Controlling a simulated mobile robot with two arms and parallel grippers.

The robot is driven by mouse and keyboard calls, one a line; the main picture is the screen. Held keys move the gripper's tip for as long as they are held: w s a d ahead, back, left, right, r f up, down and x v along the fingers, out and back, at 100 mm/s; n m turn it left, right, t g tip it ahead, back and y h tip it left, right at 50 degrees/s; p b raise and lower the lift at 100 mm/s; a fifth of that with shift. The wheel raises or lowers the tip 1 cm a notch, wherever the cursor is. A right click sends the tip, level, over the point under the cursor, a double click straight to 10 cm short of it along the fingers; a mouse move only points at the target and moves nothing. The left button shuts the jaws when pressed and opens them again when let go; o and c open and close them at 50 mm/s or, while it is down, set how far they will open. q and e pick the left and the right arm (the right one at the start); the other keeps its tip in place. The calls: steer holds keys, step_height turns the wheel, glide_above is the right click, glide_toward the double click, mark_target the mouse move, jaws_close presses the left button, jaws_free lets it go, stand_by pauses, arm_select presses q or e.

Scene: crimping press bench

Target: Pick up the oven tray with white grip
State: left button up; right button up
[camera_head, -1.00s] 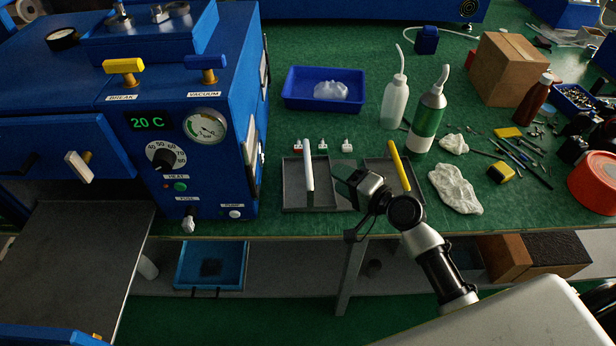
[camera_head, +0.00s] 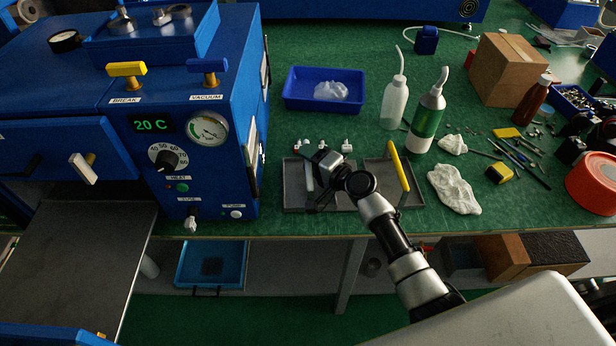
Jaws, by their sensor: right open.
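The oven tray with white grip (camera_head: 291,196) lies flat on the green bench, a shallow grey tray beside the blue machine. Part of its white grip (camera_head: 309,178) shows, and the rest is hidden behind my right gripper. My right gripper (camera_head: 316,168) is open and over this tray, at the white grip. I cannot tell whether it touches the grip. A second grey tray with a yellow grip (camera_head: 399,166) lies to the right, partly behind my right arm. My left gripper is not in view.
The blue machine (camera_head: 240,150) stands close on the left. A blue bin (camera_head: 296,98) is behind the trays. A white bottle (camera_head: 394,104), a green-and-white bottle (camera_head: 427,120) and crumpled white cloths (camera_head: 454,190) are to the right. Small connectors (camera_head: 347,146) lie behind the trays.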

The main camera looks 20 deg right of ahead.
steer(key=shift+c, duration=0.5)
jaws_close()
steer(key=shift+r, duration=0.1)
